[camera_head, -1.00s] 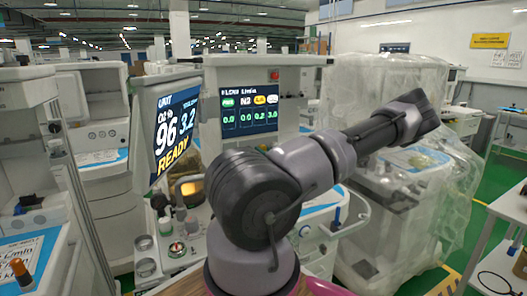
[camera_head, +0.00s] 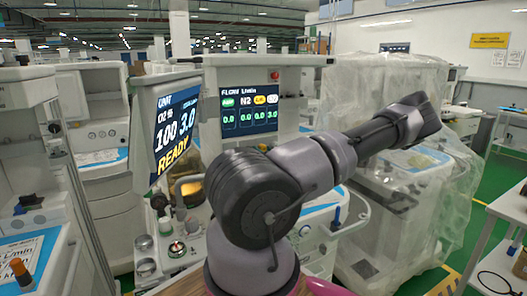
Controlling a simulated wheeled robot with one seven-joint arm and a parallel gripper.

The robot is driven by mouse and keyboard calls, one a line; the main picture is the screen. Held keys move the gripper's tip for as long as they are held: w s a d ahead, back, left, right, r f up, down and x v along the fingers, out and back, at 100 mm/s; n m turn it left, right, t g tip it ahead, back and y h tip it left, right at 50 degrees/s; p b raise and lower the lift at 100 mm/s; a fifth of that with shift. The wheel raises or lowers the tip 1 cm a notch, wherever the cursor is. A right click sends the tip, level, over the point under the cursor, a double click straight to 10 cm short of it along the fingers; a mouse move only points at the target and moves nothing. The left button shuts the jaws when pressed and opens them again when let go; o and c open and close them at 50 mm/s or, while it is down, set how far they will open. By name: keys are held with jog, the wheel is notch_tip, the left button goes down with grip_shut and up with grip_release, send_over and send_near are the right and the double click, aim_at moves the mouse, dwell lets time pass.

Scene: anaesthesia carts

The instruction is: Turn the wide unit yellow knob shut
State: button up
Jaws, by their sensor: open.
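The wide unit (camera_head: 300,60) stands in the middle with two screens. Its flow screen (camera_head: 249,107) has coloured labels, and the figure under the yellow label appears to read 0.0. I cannot make out the yellow knob; my arm covers much of the unit's front below the flow screen. My arm rises from the bottom middle and reaches to the upper right. My gripper cannot be seen.
A plastic-covered machine (camera_head: 405,215) stands close on the right, behind my arm. Another cart (camera_head: 35,195) is at the left, with an orange-topped item (camera_head: 20,268) on it. A white table (camera_head: 512,207) is at the right edge. Green floor (camera_head: 413,281) shows at the lower right.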

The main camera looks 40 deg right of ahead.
jog(key=v, duration=1)
jog(key=shift+s, duration=0.35)
